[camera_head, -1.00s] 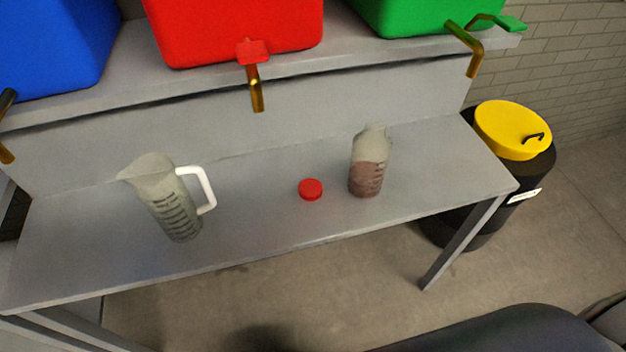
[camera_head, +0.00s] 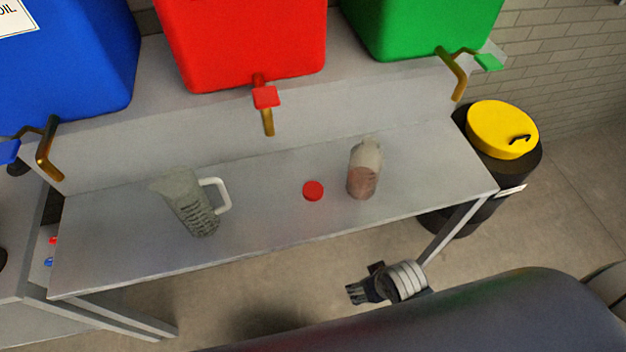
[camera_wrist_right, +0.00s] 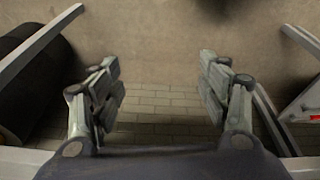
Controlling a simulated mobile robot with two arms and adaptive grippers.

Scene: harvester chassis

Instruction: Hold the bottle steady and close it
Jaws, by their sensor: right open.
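A clear bottle (camera_head: 364,170) with reddish-brown liquid in its lower part stands upright on the grey bench (camera_head: 270,228), right of the middle. Its top looks uncapped. A red cap (camera_head: 313,190) lies on the bench just left of the bottle, apart from it. My right gripper (camera_head: 355,291) is in front of the bench's front edge in the head view, below the bottle and touching nothing. In the right wrist view the right gripper (camera_wrist_right: 160,95) is open and empty, with floor and brick wall between its fingers. My left gripper is not in view.
A measuring jug (camera_head: 188,205) with a white handle stands left on the bench. Blue (camera_head: 70,70), red (camera_head: 240,45) and green (camera_head: 420,25) containers with taps sit on the shelf above. A black drum with a yellow lid (camera_head: 500,130) stands right of the bench.

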